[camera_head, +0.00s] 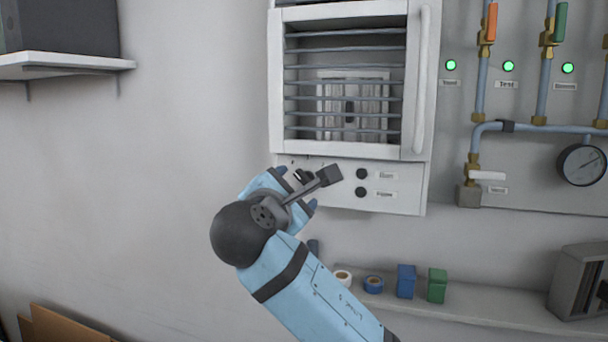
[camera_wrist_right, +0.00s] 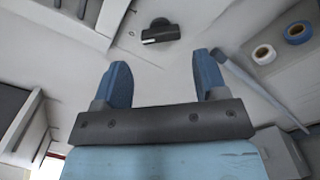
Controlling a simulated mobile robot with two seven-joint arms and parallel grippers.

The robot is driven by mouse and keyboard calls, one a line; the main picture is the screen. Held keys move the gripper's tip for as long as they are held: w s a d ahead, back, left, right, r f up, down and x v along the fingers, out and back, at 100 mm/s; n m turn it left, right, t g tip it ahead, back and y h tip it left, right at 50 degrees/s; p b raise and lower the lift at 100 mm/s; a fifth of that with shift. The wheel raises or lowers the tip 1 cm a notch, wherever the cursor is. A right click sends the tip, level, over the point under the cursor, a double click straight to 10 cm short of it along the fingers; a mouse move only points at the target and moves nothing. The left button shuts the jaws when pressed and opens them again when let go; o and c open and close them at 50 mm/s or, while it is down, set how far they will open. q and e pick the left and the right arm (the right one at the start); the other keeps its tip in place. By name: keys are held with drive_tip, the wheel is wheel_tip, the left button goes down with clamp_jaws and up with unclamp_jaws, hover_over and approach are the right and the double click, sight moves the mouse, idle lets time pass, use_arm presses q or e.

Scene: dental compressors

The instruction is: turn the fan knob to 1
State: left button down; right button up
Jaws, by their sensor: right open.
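The fan knob (camera_wrist_right: 160,32) is a black knob with a pale mark, on the white panel ahead of my fingers in the right wrist view. In the head view a dark bit of it (camera_head: 301,176) seems to show beside my wrist. My right gripper (camera_head: 298,186) is in front of the panel's left part. In the right wrist view its blue fingers (camera_wrist_right: 162,65) are apart and empty, with the knob beyond the gap, not between them. The number markings around the knob cannot be read. My left gripper is not in view.
The white cabinet (camera_head: 420,110) with a barred front is above. Two black buttons (camera_head: 361,174) are on the panel's right. Pipes and a gauge (camera_head: 582,165) are at right. A shelf (camera_head: 470,312) below holds tape rolls (camera_head: 373,284) and small boxes (camera_head: 406,281).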

sight(305, 180)
drive_tip(key=p+x, duration=0.1)
drive_tip(key=x, duration=0.5)
drive_tip(key=shift+w+d+p, duration=0.1)
drive_tip(key=shift+w+p, duration=0.2)
drive_tip(key=shift+w, duration=0.1)
drive_tip(key=c, duration=0.6)
